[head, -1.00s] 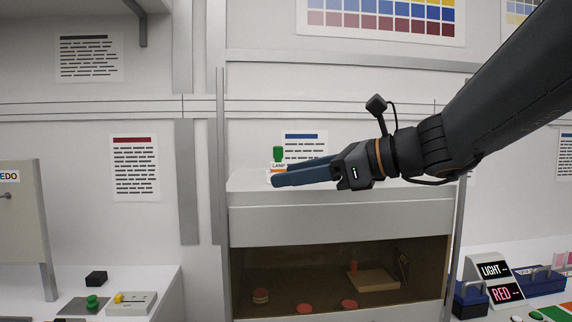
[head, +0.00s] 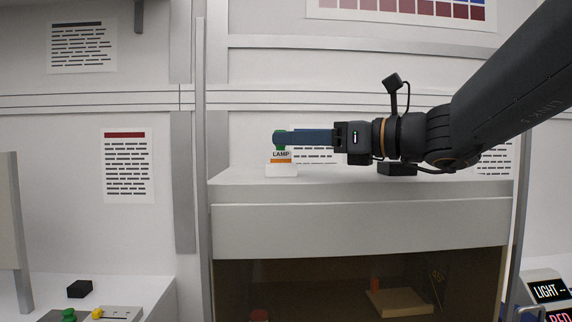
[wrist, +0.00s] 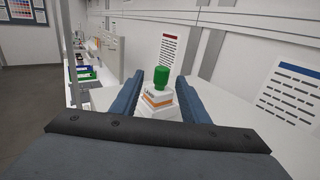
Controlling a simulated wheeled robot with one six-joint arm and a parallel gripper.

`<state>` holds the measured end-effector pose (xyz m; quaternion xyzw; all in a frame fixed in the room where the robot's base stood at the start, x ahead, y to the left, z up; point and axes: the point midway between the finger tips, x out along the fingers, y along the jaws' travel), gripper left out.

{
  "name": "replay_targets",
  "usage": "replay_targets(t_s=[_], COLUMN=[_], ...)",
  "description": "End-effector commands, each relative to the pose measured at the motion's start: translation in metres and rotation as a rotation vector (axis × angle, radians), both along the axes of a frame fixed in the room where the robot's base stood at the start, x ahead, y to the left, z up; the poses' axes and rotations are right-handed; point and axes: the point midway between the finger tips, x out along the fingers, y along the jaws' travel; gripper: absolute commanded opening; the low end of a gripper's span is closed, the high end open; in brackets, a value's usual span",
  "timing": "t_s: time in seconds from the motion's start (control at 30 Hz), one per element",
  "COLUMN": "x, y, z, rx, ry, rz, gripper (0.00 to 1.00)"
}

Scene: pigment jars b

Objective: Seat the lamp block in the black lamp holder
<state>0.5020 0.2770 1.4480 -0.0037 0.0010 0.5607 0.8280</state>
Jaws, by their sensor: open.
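The lamp block (head: 282,170) is white with an orange stripe, a LAMP label and a green knob on top. It stands upright on the light grey cabinet top (head: 450,187), and also shows in the wrist view (wrist: 158,101). My gripper (head: 279,138) is open and level, its blue fingers reaching left to the green knob's height. In the wrist view the knob appears between the two fingers, with a gap on each side. A low black block (head: 397,169) lies on the cabinet top under my wrist, partly hidden; I cannot tell whether it is the lamp holder.
Below the cabinet top is a dark-windowed compartment holding a wooden tray (head: 400,302). A left table carries another black block (head: 80,288), a green knob and a yellow-knobbed device (head: 117,313). A LIGHT display (head: 549,291) stands at right. A wall notice (head: 315,155) hangs behind.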

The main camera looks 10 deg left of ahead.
Motion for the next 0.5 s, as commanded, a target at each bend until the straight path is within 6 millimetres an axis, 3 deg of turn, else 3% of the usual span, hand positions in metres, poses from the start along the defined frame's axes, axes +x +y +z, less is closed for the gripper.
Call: replay_targets(t_s=[0.17, 0.5], x=[0.005, 0.017], y=[0.001, 0.030], z=[0.000, 0.000], rx=[0.008, 0.007], ry=[0.003, 0.005], rz=[-0.008, -0.013], gripper=[0.41, 0.41])
